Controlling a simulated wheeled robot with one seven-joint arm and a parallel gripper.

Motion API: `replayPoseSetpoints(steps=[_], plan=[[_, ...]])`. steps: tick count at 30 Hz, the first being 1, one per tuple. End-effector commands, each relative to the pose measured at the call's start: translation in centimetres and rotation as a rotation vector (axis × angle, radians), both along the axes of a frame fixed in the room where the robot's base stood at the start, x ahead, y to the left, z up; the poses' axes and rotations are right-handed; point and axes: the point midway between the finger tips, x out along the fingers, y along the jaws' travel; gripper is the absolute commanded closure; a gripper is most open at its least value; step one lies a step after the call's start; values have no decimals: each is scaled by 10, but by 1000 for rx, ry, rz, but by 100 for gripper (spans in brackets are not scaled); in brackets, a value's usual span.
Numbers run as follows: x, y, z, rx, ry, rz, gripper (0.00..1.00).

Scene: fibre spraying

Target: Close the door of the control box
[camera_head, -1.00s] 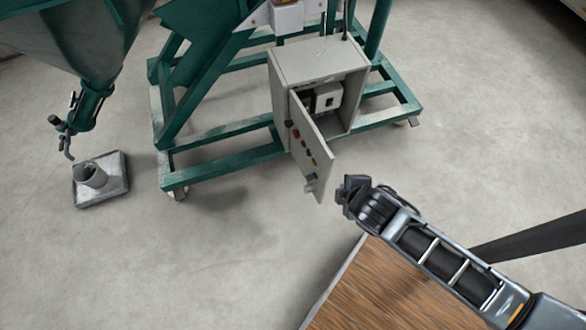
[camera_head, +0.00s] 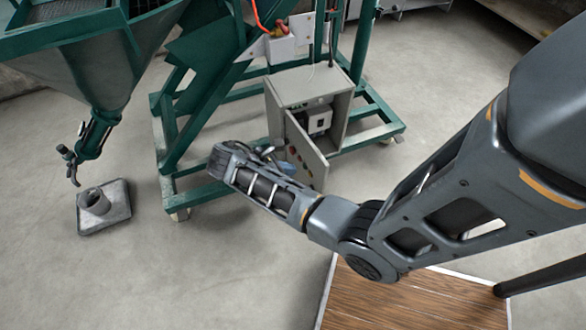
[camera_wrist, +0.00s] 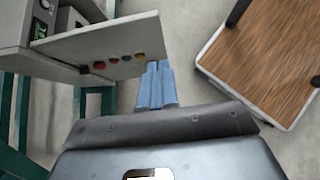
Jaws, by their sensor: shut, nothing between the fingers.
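The grey control box (camera_head: 275,107) stands on a green frame, its front open and a white unit (camera_head: 319,120) visible inside. Its door (camera_head: 317,165) stands swung out, and part of its button face is hidden by my wrist in the head view. In the wrist view the door (camera_wrist: 110,45) shows red, dark and yellow buttons. My gripper (camera_wrist: 158,64) is shut and empty. Its blue fingers are at the lower corner by the door's free edge, on the button side. I cannot tell whether they touch the door. In the head view the fingers (camera_head: 284,168) are partly hidden.
A wood-topped table (camera_head: 400,300) with a pale edge stands below my arm. Green frame bars (camera_head: 210,193) run under the box. A green hopper (camera_head: 95,70) hangs at left above a grey block with a cup (camera_head: 103,207). The concrete floor at lower left is clear.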

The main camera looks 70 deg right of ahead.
Motion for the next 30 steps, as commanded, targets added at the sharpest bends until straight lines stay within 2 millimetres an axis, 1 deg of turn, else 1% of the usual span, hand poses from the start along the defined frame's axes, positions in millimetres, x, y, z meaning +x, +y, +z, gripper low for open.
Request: replayPoseSetpoints(steps=[1, 13, 15, 21, 30], plan=[[-6, -4, -7, 1, 2, -2, 100], [-45, -45, -59, 1, -1, -3, 100], [-53, -54, -56, -1, -4, -4, 100], [-67, -68, -57, 0, -3, -2, 100], [-71, -73, -57, -1, -4, 1, 100]])
